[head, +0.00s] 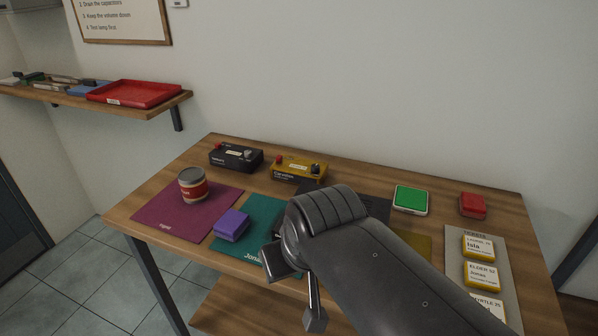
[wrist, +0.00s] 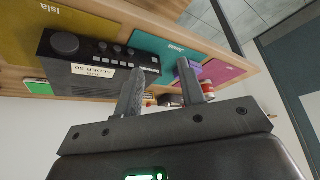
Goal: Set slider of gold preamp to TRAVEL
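The gold preamp (head: 298,170) stands at the back of the wooden table in the head view, with a red part on its top left, a pale label and a dark part at its top right. Its slider setting is too small to read. My gripper is at the near side of the table, apart from the preamp, and my arm hides part of it in the head view. In the wrist view my gripper (wrist: 160,68) has its two fingers spread, with nothing held between them. The preamp is not clear in the wrist view.
A black box (head: 236,156) stands left of the preamp. A can (head: 193,184), purple block (head: 231,225), green-topped block (head: 410,199) and red block (head: 473,205) are on the table. A dark device (wrist: 95,60) labelled ALDER 50 shows in the wrist view. A shelf holds a red tray (head: 135,93).

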